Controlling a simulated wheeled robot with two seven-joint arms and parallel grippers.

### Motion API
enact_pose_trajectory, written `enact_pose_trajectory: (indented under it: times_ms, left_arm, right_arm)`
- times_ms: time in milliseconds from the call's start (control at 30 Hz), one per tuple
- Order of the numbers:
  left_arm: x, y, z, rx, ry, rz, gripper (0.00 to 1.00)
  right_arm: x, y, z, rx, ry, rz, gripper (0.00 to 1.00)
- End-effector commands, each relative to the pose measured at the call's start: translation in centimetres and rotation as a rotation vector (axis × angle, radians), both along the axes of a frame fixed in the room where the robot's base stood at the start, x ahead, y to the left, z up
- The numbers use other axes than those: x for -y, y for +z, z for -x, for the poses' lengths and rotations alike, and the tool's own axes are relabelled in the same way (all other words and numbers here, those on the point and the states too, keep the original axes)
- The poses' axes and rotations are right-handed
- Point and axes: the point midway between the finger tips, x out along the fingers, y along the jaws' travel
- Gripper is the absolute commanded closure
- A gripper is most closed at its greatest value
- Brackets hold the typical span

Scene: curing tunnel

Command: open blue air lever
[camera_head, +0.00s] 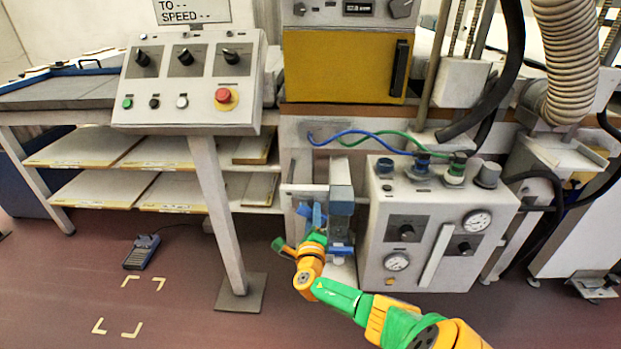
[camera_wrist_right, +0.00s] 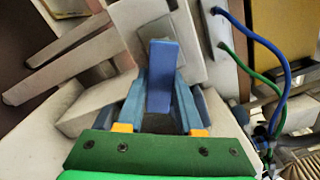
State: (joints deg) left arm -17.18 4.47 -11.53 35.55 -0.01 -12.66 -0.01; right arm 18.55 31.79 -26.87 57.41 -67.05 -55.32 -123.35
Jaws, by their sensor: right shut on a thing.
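The blue air lever (camera_wrist_right: 161,75) is a flat blue bar in the right wrist view, standing upright between my fingertips. My right gripper (camera_wrist_right: 160,97) is shut on it, with one blue finger on each side. In the head view my right gripper (camera_head: 312,213) reaches up to a grey valve fitting (camera_head: 342,197) left of the white control box. There the lever and the blue fingers blend together, so I cannot tell them apart. My left gripper is not in view.
The white control box (camera_head: 432,245) with gauges and knobs stands close to the right of my gripper. Blue (camera_head: 355,133) and green (camera_head: 385,137) hoses run above. A sloped control panel (camera_head: 187,100) on a post stands left. Open floor lies in front.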

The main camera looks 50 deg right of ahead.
Motion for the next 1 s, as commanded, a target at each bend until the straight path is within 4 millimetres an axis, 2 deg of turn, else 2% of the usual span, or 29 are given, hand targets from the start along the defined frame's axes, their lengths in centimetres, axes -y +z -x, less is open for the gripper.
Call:
enact_pose_trajectory:
  times_ms: [33, 100, 400, 1000]
  left_arm:
    - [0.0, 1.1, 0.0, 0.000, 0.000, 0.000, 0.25]
    - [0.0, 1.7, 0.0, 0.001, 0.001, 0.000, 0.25]
    - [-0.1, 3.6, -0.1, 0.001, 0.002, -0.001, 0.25]
    - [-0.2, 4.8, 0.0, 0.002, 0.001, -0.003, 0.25]
  right_arm:
    - [0.1, 0.7, 0.0, -0.031, -0.001, 0.026, 1.00]
    - [0.1, 0.9, 0.1, -0.079, -0.001, 0.067, 1.00]
    - [0.2, 1.4, 0.2, -0.254, 0.000, 0.218, 1.00]
    - [0.3, 1.7, 0.3, -0.391, -0.001, 0.337, 1.00]
